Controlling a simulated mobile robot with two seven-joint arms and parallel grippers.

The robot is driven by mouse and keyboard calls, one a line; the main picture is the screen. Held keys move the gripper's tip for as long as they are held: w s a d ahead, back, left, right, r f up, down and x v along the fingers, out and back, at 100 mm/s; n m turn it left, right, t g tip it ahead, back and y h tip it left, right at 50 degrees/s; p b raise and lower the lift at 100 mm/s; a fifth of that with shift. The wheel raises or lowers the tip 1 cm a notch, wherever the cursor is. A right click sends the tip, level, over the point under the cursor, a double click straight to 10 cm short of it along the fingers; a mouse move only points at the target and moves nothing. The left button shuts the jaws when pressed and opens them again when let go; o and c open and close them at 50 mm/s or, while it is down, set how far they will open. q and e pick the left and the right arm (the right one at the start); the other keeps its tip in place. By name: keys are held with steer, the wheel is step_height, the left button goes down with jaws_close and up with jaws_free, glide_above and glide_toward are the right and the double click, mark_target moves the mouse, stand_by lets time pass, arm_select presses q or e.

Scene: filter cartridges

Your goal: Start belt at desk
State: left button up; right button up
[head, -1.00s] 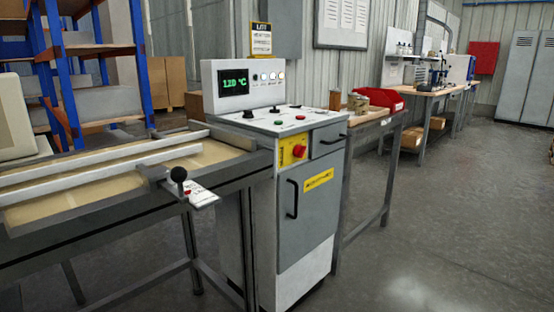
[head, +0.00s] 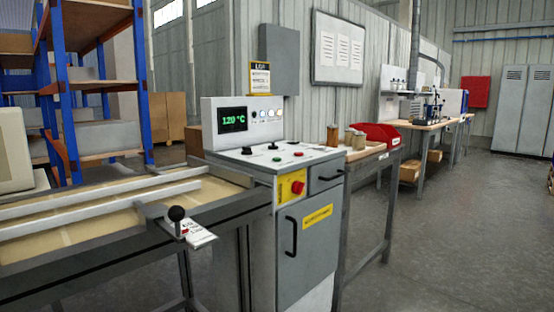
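The control desk (head: 262,175) is a grey cabinet with an upright panel at its back. Its green display (head: 233,119) reads about 120 °C, with a row of small round lamps or buttons beside it. On the sloped top are a black knob, a black lever, and small green and red buttons (head: 276,158). A red emergency-stop button (head: 298,188) sits on a yellow plate on the front. The belt (head: 75,228), tan between pale rails, runs in from the left to the desk. A black ball-topped lever (head: 177,214) stands at its near edge. Neither gripper is in view.
A side table (head: 372,152) with a red bin (head: 376,134) and jars adjoins the desk on the right. Blue-framed shelving (head: 95,90) stands behind the belt. A workbench (head: 430,125) and grey lockers (head: 525,105) are farther back. The floor at right is clear.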

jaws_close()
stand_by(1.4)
